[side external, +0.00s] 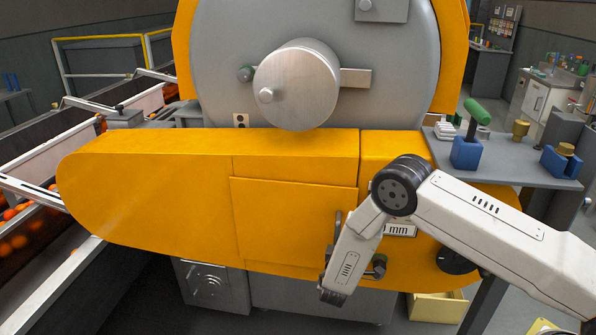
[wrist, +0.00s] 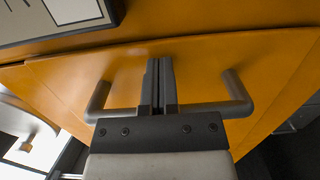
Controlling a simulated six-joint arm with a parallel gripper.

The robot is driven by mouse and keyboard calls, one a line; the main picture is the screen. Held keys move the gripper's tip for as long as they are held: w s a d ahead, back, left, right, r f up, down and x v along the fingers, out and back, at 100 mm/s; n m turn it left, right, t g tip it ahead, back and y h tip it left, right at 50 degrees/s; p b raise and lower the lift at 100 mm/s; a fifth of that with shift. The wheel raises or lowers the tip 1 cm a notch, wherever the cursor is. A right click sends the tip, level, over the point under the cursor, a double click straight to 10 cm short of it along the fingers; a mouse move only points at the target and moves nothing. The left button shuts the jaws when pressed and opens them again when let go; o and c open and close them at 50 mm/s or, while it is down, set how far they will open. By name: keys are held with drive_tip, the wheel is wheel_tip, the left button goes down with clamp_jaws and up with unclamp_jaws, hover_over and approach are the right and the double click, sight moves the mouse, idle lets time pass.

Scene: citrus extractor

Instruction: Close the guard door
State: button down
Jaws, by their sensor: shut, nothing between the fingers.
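The guard door (side external: 285,220) is a yellow panel on the front of the yellow housing in the side view. It looks nearly flush, but I cannot tell if it is fully closed. It also fills much of the wrist view (wrist: 200,70). A grey U-shaped handle (wrist: 238,95) stands out from it. My gripper (wrist: 158,62) is shut and empty. Its fingers lie across the middle of the handle, between its two posts, pointing at the door. I cannot tell whether they touch either one. In the side view my arm hides the fingers.
A large grey drum with a metal cylinder (side external: 298,85) rises above the housing (side external: 140,190). A grey side shelf (side external: 510,165) at right holds blue blocks and a green-handled tool. A conveyor with oranges (side external: 20,235) runs at left. A label plate (wrist: 55,18) sits near the door.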

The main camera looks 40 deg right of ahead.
drive_tip(key=shift+s+a, duration=0.1)
drive_tip(key=shift+a, duration=0.05)
drive_tip(key=s+d+v, duration=0.1)
drive_tip(key=v, duration=1.2)
drive_tip(key=shift+s+a, duration=0.25)
drive_tip(key=shift+a, duration=0.05)
drive_tip(key=shift+r, duration=0.1)
drive_tip(key=s+d+r+m+g+y, duration=0.3)
drive_tip(key=s+d+r+m+g, duration=0.15)
drive_tip(key=s+d+g, duration=0.6)
drive_tip(key=s+a+r+m+t+y, duration=0.1)
drive_tip(key=s+a+r+m+y, duration=0.2)
drive_tip(key=r+y, duration=0.6)
drive_tip(key=shift+a+r+t+y, duration=0.25)
drive_tip(key=shift+a+t+y, duration=0.1)
drive_tip(key=shift+a+y, duration=0.6)
